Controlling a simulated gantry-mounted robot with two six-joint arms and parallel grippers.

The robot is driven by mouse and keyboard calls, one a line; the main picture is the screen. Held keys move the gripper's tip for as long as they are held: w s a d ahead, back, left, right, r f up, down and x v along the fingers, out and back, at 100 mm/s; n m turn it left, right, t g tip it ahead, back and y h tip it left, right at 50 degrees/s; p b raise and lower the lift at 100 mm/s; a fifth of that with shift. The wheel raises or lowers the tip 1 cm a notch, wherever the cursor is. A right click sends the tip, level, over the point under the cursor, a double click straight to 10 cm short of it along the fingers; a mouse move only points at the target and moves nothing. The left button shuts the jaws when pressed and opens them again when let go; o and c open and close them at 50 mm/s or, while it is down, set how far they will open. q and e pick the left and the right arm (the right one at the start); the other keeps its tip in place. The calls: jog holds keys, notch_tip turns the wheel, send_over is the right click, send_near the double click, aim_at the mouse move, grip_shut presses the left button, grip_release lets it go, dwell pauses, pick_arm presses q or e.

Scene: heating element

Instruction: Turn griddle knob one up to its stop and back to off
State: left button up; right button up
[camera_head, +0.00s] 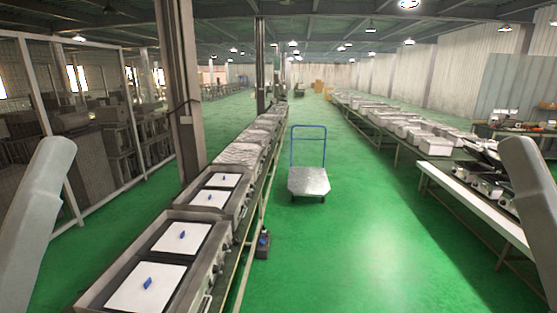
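The nearest griddle unit (84,300) stands in a line of units at the lower left, with two white plates on top, each with a small blue piece on it. Small dark knobs (222,256) sit along its right-hand front panel. I cannot tell which knob is knob one or how it is turned. Only grey links of my left and right arms show at the two side edges. Neither gripper is in view, and no arm touches a griddle.
A blue-handled trolley (308,181) stands in the green aisle. A small dark box (263,245) is beside the left line. A white-topped bench (470,204) and more knobbed appliances (487,186) are at right. A mesh fence is at left. The aisle's near floor is clear.

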pick_arm(q)
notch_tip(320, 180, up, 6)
jog(key=p, duration=0.3)
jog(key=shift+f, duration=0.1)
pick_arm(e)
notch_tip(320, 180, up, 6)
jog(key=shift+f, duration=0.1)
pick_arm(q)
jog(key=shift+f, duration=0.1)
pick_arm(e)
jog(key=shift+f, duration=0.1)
